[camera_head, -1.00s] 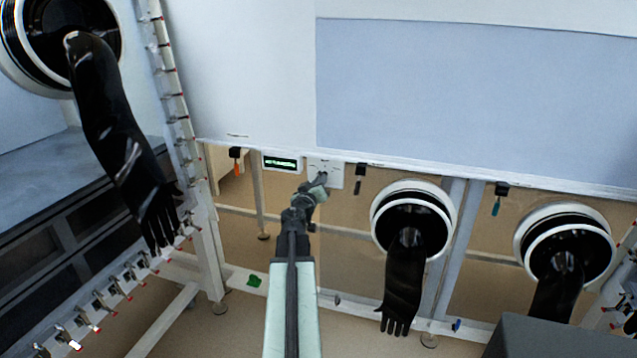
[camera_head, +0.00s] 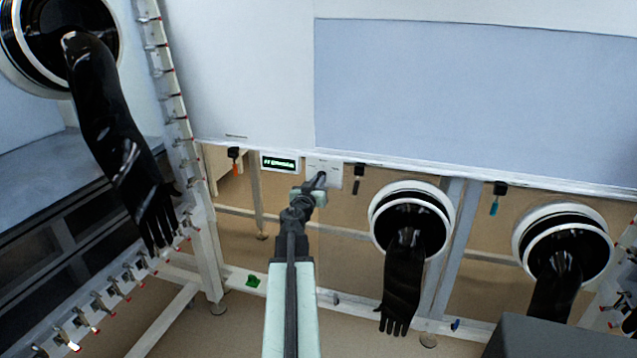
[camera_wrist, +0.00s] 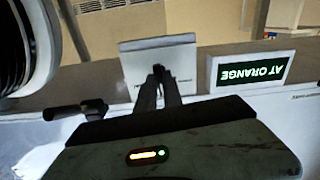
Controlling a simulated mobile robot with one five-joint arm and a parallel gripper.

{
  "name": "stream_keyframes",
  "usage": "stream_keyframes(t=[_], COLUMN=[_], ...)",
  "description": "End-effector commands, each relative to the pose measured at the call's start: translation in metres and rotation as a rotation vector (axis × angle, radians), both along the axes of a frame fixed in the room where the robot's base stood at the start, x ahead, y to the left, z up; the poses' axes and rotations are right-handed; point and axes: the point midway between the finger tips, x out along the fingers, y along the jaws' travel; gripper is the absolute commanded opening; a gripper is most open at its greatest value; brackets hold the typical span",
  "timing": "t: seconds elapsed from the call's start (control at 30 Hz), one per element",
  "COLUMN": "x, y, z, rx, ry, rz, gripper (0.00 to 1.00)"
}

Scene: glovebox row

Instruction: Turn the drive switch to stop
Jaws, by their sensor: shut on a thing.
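The drive switch's white plate (camera_head: 334,167) is fixed under the edge of the white panel, just right of the small green-lit display (camera_head: 280,163). My gripper (camera_head: 320,179) reaches up from below, and its fingers are shut on the switch knob at the front of the plate. In the wrist view the gripper (camera_wrist: 159,75) sits against the switch plate (camera_wrist: 138,58). The knob is mostly hidden between the fingers, so its pointing direction cannot be told.
Black glove ports (camera_head: 412,218) with hanging gloves are right of my arm, and one large glove (camera_head: 115,130) hangs at left. Small coloured tags hang beside the switch, one orange (camera_head: 235,167) and one dark (camera_head: 357,181). A grey box (camera_head: 555,338) fills the lower right corner.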

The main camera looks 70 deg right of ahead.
Motion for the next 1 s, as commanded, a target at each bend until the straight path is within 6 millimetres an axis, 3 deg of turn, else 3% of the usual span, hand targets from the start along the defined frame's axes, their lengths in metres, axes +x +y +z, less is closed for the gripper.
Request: stream_keyframes(t=[0.3,0.73,0.77,0.8,1.0], x=[-0.0002,-0.0001,-0.0001,-0.0001,0.0003], y=[0.0009,0.0013,0.0013,0.0012,0.0009], z=[-0.0007,-0.0009,-0.0009,-0.0008,-0.0005], rx=[0.006,0.007,0.007,0.007,0.007], ry=[-0.096,-0.105,-0.105,-0.105,-0.104], rz=[-0.001,-0.001,-0.001,-0.001,0.0], gripper=[0.0,0.0,0.19,0.3,0.33])
